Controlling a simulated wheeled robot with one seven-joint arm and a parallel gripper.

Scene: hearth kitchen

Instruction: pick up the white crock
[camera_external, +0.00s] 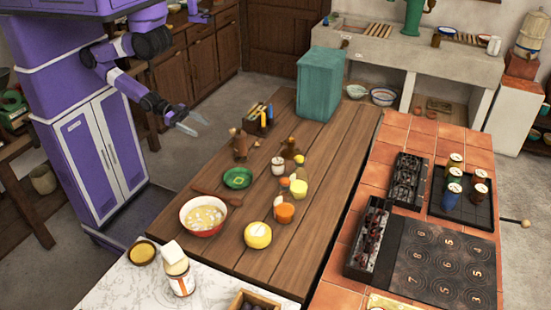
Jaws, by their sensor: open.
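A small white pot with a dark top (278,166), which looks like the white crock, stands upright on the wooden table (330,178), near its middle. My gripper (201,128) is open and empty, its fingers spread. It is in the air off the table's left edge, up and to the left of the pot and well apart from it. Nothing hides the pot's front in this view; its fine detail is too small to tell.
Around the pot stand a green dish (237,178), brown figures (240,143), yellow and orange bottles (284,210) and a yellow round thing (258,235). A red-rimmed bowl (203,215) sits front left. A teal box (320,84) and a utensil holder (258,118) stand farther back.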

